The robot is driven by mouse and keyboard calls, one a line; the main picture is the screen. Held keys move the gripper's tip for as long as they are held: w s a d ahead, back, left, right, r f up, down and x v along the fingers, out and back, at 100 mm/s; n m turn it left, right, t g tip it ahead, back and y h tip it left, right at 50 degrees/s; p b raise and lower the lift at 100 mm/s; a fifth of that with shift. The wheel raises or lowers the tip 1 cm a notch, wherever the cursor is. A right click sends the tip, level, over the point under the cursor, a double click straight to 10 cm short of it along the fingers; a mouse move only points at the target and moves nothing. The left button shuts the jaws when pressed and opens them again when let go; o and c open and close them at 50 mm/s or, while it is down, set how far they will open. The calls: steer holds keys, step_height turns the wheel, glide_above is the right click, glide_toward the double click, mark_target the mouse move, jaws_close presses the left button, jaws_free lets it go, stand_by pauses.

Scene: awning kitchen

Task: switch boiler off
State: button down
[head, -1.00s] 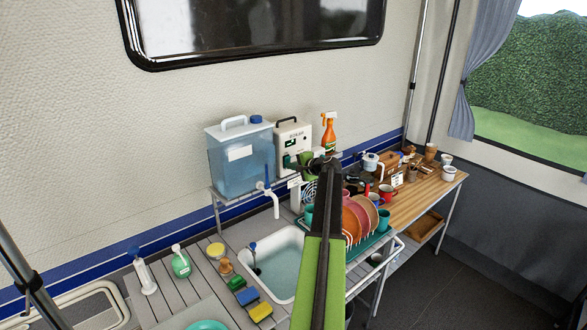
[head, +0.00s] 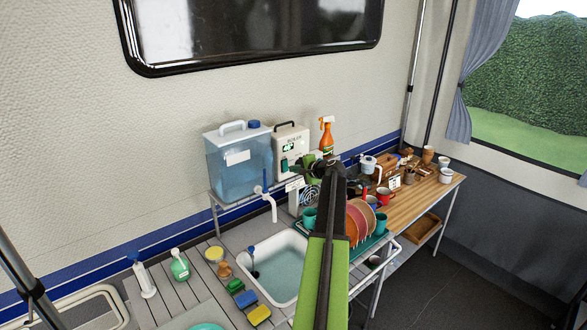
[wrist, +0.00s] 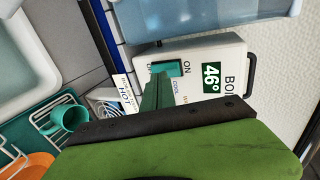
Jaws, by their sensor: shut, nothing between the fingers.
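The boiler (head: 291,140) is a cream box with a black handle, standing on the rack behind the sink. Its green rocker switch (head: 284,166) is low on the front. In the wrist view the switch (wrist: 173,67) lies beside the word ON, and the other label is mostly hidden. The green display (wrist: 212,77) is lit and reads 46°. My gripper (head: 307,168) is shut and empty, just right of the boiler in the head view. In the wrist view its green tip (wrist: 159,82) overlaps the switch's edge; I cannot tell whether they touch.
A blue water tank (head: 238,165) with a white tap stands left of the boiler. An orange spray bottle (head: 326,137) is to its right. A dish rack with plates (head: 358,222) stands below my arm, beside the sink (head: 275,268).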

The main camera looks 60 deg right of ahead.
mark_target(287, 170)
steer(key=p+v, duration=0.4)
steer(key=v, duration=0.7)
steer(key=shift+s+r, duration=0.1)
steer(key=shift+s+d+f+g+b, duration=0.1)
steer(key=shift+d+f+g+b, duration=0.15)
steer(key=shift+f, duration=0.5)
steer(key=b+x, duration=0.1)
steer(key=x, duration=0.3)
steer(key=b+x, duration=0.2)
steer(key=x, duration=0.2)
steer(key=b+x, duration=0.1)
steer(key=x, duration=0.4)
steer(key=shift+w+a+r+b, duration=0.1)
steer(key=shift+w+r+b, duration=0.15)
steer(key=shift+r+b, duration=0.15)
steer(key=shift+w, duration=0.4)
